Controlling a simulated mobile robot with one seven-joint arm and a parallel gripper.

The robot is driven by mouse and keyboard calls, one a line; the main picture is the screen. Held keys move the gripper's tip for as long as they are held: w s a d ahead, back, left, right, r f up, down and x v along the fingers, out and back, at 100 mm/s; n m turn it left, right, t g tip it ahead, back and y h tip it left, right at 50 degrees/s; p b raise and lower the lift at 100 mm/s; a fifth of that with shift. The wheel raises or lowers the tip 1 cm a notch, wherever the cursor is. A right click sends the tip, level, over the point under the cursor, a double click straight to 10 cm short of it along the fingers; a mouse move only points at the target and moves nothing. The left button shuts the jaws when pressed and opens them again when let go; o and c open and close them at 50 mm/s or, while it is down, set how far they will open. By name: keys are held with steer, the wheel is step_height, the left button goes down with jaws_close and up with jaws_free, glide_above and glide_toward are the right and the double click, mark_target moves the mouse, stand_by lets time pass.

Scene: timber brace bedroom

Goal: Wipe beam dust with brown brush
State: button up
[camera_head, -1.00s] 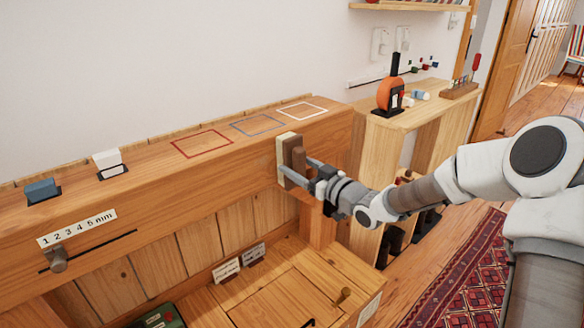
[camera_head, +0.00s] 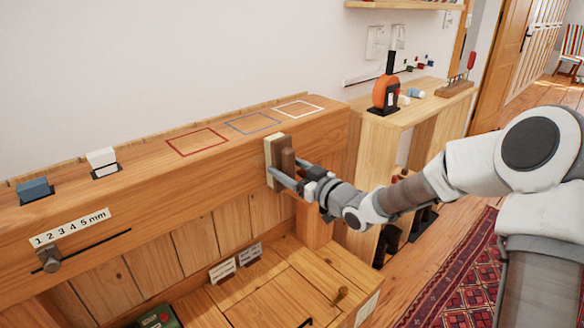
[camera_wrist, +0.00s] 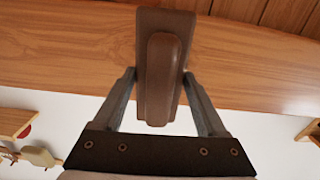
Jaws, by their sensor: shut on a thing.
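The brown brush (camera_head: 287,160) has a brown back and grip with a pale layer facing the beam. It stands upright at the front face of the timber beam (camera_head: 190,180), near its right end. It seems to touch the face, but the exact contact cannot be told. My gripper (camera_head: 282,173) is shut on the brush grip. In the wrist view the brush (camera_wrist: 160,75) sits between the two fingers, with the wooden beam (camera_wrist: 60,60) behind it. No dust can be made out on the beam; the brush hides the patch behind it.
Red (camera_head: 197,142), blue (camera_head: 254,123) and white (camera_head: 298,108) outlines mark the beam top. A blue block (camera_head: 33,189) and white block (camera_head: 103,161) stand left. A slider knob (camera_head: 48,260) protrudes from the front. An orange tool (camera_head: 385,94) stands on the right shelf.

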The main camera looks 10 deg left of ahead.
steer(key=shift+s+a+b, duration=1.05)
steer(key=shift+s+a, duration=0.9)
steer(key=shift+s, duration=0.2)
steer(key=shift+s+a, duration=0.5)
steer(key=shift+r, duration=0.1)
steer(key=shift+p+v, duration=0.4)
steer(key=shift+v, duration=2.6)
steer(key=shift+p+v, duration=0.35)
steer(key=shift+v, duration=1.1)
steer(key=shift+w+d, duration=0.1)
steer(key=shift+d, duration=0.05)
